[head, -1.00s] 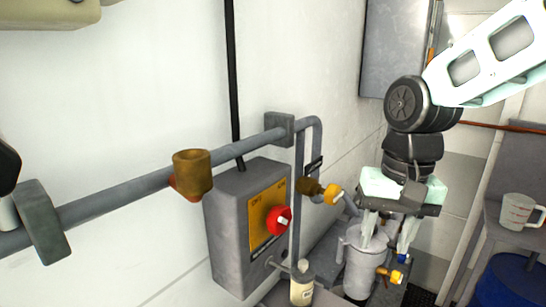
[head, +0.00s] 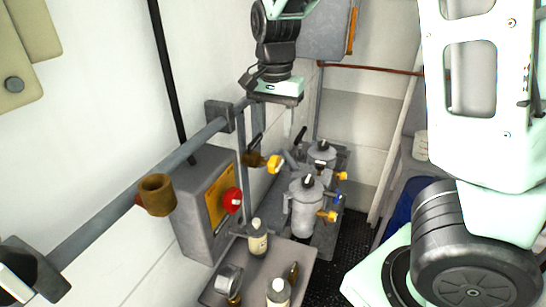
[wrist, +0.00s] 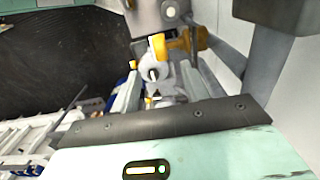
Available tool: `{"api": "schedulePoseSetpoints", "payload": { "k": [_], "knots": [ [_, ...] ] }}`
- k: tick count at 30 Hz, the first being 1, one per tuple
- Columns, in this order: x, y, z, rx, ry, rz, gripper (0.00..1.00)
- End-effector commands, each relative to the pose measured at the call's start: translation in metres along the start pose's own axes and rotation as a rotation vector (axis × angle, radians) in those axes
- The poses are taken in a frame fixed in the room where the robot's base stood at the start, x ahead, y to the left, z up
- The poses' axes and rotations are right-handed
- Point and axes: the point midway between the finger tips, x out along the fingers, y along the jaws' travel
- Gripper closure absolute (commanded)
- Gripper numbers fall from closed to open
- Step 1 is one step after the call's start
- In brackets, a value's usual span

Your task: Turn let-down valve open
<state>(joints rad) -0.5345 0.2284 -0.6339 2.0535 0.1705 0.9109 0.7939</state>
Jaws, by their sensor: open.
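A brass valve with a yellow handle (head: 273,163) sits on the vertical pipe right of the grey control box. It also shows in the wrist view (wrist: 185,42), near the top centre. Yellow-handled taps (head: 327,216) are on the metal canisters lower right; no label tells which is the let-down valve. My gripper (head: 272,132) hangs pointing down, above and close to the pipe valve, open and with nothing visible between its fingers. In the wrist view my gripper (wrist: 165,85) has the canister area beyond its fingers. Whether a finger touches the valve cannot be told.
A grey box (head: 190,210) with a red knob (head: 232,200) is on the left wall, beside a horizontal pipe (head: 100,215) with a brass cup (head: 157,195). A shelf (head: 290,258) below holds bottles. Two canisters (head: 304,210) stand nearby. Dark floor (head: 355,235) is open to their right.

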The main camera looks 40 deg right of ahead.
Motion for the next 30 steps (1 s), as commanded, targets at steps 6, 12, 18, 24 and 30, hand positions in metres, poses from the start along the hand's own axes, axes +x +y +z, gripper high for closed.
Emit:
{"api": "schedulePoseSetpoints", "payload": {
  "k": [6,12,18,24,30],
  "knots": [
    [0.046,0.002,0.000,0.003,-0.001,0.006,0.55],
    [0.082,0.002,0.000,0.003,-0.001,0.005,0.55],
    [0.101,0.000,0.000,0.000,0.000,0.000,0.55],
    [0.105,0.000,0.000,0.000,0.000,-0.001,0.55],
    [0.105,0.000,0.000,0.000,0.000,-0.001,0.66]
  ]
}}
